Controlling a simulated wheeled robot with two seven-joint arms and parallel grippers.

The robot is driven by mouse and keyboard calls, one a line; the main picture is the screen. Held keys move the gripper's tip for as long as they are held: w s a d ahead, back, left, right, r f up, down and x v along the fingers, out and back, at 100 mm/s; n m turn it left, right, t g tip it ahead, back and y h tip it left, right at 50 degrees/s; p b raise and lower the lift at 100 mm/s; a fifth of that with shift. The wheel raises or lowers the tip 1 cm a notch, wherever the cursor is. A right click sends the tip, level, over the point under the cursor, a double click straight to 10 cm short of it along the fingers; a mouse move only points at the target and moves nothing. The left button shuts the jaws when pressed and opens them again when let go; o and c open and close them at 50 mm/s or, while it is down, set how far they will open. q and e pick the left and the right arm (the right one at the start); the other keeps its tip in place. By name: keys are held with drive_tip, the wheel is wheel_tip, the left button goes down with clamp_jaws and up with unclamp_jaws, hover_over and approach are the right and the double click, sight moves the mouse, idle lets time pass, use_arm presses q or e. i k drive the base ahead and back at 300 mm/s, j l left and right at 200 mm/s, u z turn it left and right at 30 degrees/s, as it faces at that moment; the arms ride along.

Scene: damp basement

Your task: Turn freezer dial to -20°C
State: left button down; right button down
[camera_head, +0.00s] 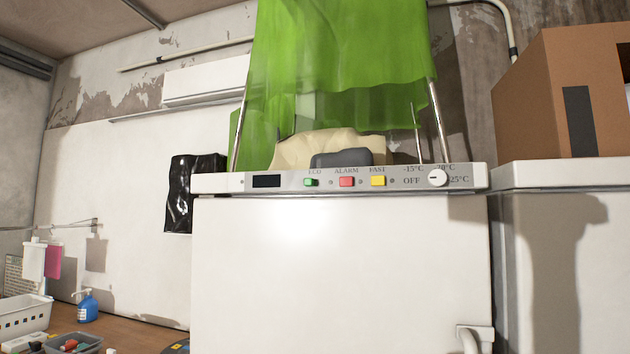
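The white freezer (340,270) stands upright in front of me, its door shut. A grey control strip (215,183) runs along its top edge. The round white dial (437,178) sits at the right end of the strip, with a short dark mark on its face pointing left, toward OFF. Labels around it read OFF, -15°C, -20°C and -25°C, some partly covered or blurred. Left of it are a yellow FAST button (378,181), a red ALARM button (346,182), a green ECO button (311,182) and a dark display (266,181). Neither gripper is in view.
A green cloth (340,50) hangs over a metal-framed chair on top of the freezer. A cardboard box (550,95) stands on a white appliance (560,175) at right. A door handle (470,338) protrudes low right. A basket (25,315) and blue bottle (87,306) stand lower left.

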sight(437, 177)
drive_tip(key=j+z, duration=0.15)
drive_tip(key=z, duration=0.3)
drive_tip(key=j+z, duration=0.15)
drive_tip(key=z, duration=0.3)
drive_tip(key=k+j+z, duration=0.1)
drive_tip(key=z, duration=0.4)
drive_tip(key=k+j+z, duration=0.1)
drive_tip(key=z, duration=0.35)
drive_tip(key=k+j+z, duration=0.1)
drive_tip(key=z, duration=0.35)
